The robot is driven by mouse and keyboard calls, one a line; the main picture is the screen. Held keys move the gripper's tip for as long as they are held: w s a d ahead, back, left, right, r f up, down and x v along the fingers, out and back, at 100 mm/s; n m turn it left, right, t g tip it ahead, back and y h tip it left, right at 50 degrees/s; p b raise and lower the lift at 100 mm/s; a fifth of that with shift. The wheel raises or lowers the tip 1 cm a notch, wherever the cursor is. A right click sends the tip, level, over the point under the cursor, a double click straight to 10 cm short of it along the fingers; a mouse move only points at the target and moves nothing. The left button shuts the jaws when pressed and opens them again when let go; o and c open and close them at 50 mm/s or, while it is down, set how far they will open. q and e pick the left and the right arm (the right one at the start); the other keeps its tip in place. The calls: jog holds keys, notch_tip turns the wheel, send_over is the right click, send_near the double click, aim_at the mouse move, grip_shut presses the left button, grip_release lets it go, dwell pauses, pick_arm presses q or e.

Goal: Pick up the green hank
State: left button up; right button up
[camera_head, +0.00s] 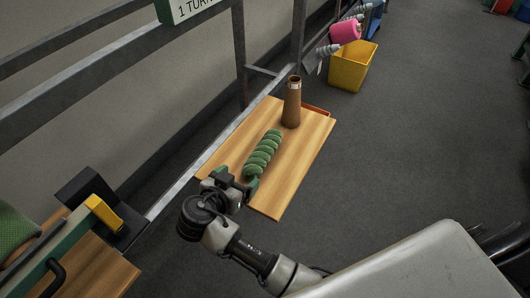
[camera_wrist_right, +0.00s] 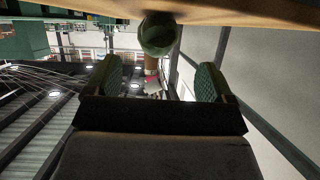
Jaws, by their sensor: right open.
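The green hank (camera_head: 264,152), twisted into a thick rope, lies lengthwise on a wooden board (camera_head: 315,130). My right gripper (camera_head: 239,182) is at the near end of the hank, with its jaws open. In the right wrist view, the rounded end of the hank (camera_wrist_right: 158,32) shows ahead of and between the two green-padded fingers of the gripper (camera_wrist_right: 158,80). The fingers look apart from the hank there, with nothing held between them. My left gripper is not in view.
A brown cone (camera_head: 291,104) stands on the board beyond the hank. A metal rail frame (camera_head: 240,55) runs along the board's left side. A yellow bin (camera_head: 352,68) stands on the floor behind. A green and yellow tool (camera_head: 103,212) sits at lower left.

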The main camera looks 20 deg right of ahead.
aim_at(251, 170)
jog(key=shift+x, duration=1.15)
jog(key=b+x, duration=0.1)
jog(key=x, duration=0.1)
jog(key=b+x, duration=0.1)
jog(key=x, duration=0.2)
jog(key=shift+s+f, duration=0.25)
jog(key=shift+f, duration=0.1)
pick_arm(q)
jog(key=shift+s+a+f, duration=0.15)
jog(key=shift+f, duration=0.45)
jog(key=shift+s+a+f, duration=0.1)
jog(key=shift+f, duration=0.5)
pick_arm(e)
jog(key=shift+c, duration=0.5)
jog(key=c, duration=0.9)
